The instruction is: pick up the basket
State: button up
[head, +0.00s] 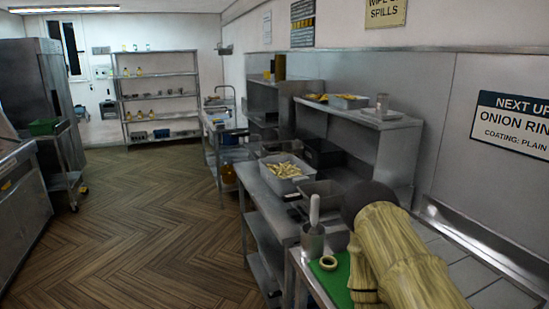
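I cannot tell for sure which thing is the basket. A grey open container (272,172) full of pale fries stands on the steel counter in the middle of the head view. A dark, empty-looking open container (322,188) stands just nearer, and its far side is easiest to see. A black box (321,153) sits behind them near the wall unit. Any of these may be a frying basket, but no wire mesh or long handle is clear. My sleeved arm fills the lower right; my gripper itself does not show.
A metal pot with an upright handle (313,240) and a ring (328,263) on a green board (334,282) stand close in front. A steel wall shelf (385,122) overhangs the counter's back. The wooden floor (150,225) at left is clear. A cart (62,160) stands far left.

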aim_at(289, 146)
jog(key=u, duration=0.55)
jog(key=i, duration=1.2)
jog(key=u, duration=0.35)
jog(key=i, duration=1.8)
jog(key=z, duration=0.55)
